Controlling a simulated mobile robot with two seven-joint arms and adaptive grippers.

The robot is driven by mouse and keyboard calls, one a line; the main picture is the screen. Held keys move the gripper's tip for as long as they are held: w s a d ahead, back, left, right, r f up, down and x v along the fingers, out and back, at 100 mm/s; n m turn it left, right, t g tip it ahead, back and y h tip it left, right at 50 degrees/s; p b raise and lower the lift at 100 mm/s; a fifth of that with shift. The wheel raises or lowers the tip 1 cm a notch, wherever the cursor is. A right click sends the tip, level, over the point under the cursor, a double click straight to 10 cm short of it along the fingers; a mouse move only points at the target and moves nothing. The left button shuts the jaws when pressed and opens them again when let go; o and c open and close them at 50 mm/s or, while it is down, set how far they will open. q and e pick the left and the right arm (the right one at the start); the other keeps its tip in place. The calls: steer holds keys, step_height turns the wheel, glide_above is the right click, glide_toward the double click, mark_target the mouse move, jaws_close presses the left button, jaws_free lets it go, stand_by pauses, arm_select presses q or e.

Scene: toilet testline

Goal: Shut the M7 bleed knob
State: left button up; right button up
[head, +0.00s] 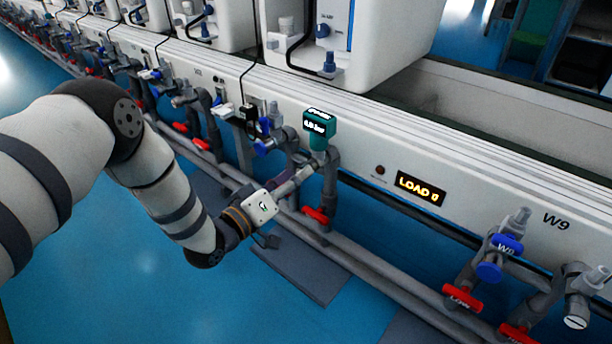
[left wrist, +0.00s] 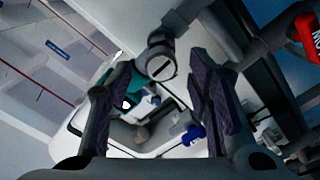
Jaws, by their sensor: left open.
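My left gripper (head: 298,180) reaches from the left to the pipework below the teal gauge in the head view. In the left wrist view its two dark-padded fingers (left wrist: 150,82) are apart, with nothing clamped between them. A round grey knob with a dark slot across its face (left wrist: 161,68) appears between the fingertips, on a grey pipe; it looks like the bleed knob. Its M7 label cannot be read, and I cannot tell whether a finger touches it. In the head view my gripper largely hides this knob. My right gripper is not in view.
A teal pressure gauge (head: 320,124) stands just above the gripper. Red-handled valves (head: 316,215) and blue valves (head: 264,146) crowd the pipes nearby. A LOAD display (head: 420,190) is on the white beam. Station W9, with a similar slotted knob (head: 576,321), is at right. Blue floor is open in front.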

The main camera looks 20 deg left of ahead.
arm_select(q)
steer(key=x, duration=0.2)
steer(key=shift+w+d+f+b, duration=0.1)
steer(key=shift+w+f+b, duration=0.05)
steer(key=shift+w+b, duration=0.25)
steer(key=shift+w+d, duration=0.15)
steer(key=shift+w, duration=0.2)
jaws_close()
